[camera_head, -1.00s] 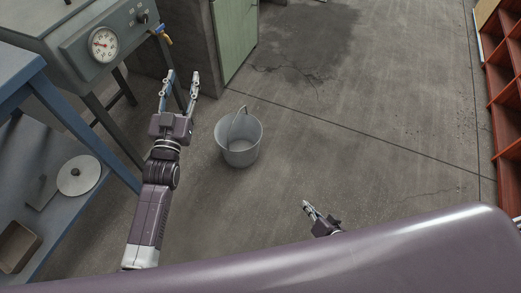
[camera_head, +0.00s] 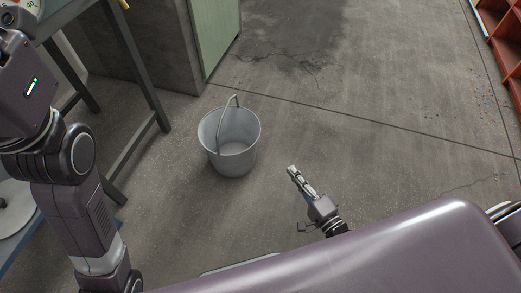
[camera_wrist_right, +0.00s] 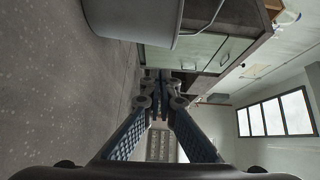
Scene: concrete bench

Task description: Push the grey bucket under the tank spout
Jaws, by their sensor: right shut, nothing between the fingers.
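The grey bucket (camera_head: 238,163) stands upright on the floor with its wire handle raised. In the right wrist view its side (camera_wrist_right: 130,18) fills the upper left, apart from the fingers. My right gripper (camera_head: 292,170) is low, to the right of the bucket with floor between them; it is shut and empty, and its fingers (camera_wrist_right: 162,78) meet in the wrist view. My left gripper (camera_head: 28,75) is at the far left edge by the tank; its fingers are cut off or hidden. Only part of the tank (camera_head: 57,10) shows, with a bit of its yellow spout (camera_head: 123,4) at the top edge.
Tank legs (camera_head: 138,68) stand left of the bucket. A green cabinet (camera_head: 214,35) is behind it. A red shelf (camera_head: 497,35) is at the far right. The floor between bucket and shelf is clear. A bench edge shows at the lower left.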

